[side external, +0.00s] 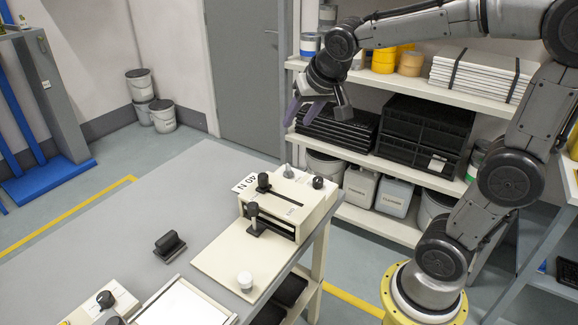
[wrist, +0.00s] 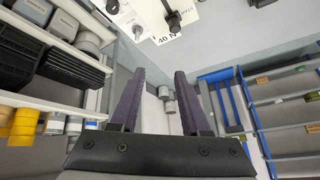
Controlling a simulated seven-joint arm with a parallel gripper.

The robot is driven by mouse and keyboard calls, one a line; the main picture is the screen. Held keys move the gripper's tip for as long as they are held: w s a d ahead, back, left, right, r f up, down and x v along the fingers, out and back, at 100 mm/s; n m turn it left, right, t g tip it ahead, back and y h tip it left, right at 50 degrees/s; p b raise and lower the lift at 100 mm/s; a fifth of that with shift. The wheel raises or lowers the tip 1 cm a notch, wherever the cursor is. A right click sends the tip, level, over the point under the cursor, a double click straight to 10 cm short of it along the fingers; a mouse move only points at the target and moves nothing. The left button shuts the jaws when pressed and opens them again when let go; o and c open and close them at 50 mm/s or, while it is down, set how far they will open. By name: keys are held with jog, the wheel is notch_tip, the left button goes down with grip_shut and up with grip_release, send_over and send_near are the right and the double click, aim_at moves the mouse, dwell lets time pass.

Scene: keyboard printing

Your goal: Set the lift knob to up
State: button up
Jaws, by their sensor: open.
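The cream printing machine (side external: 308,208) stands at the right end of the grey table. A grey knob (side external: 288,171) and a dark-faced knob (side external: 318,182) sit on its back edge. A black-topped lever (side external: 263,182) stands at its slot, and a black upright handle (side external: 253,217) is in front. I cannot tell which knob is the lift knob, nor read its setting. My gripper (side external: 318,107) is open and empty, raised beyond the machine's back edge and touching nothing. In the wrist view its fingers (wrist: 160,72) are spread; part of the machine (wrist: 197,10) shows at the top edge.
A white round knob (side external: 245,281) is on the cream base plate. A black block-like handle (side external: 170,244) lies on the table (side external: 110,230). A shelf unit (side external: 400,92) with black crates, jars and tubs stands behind my gripper. The table's left middle is clear.

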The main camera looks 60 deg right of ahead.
jog(key=w+d+f+m+g, duration=0.1)
jog(key=w+d+f, duration=0.3)
jog(key=w, duration=0.1)
jog(key=g, duration=0.2)
send_near(289, 167)
jog(key=shift+m, duration=0.3)
jog(key=x, duration=0.9)
jog(key=shift+h, duration=0.3)
jog(key=shift+a, duration=0.1)
grip_shut()
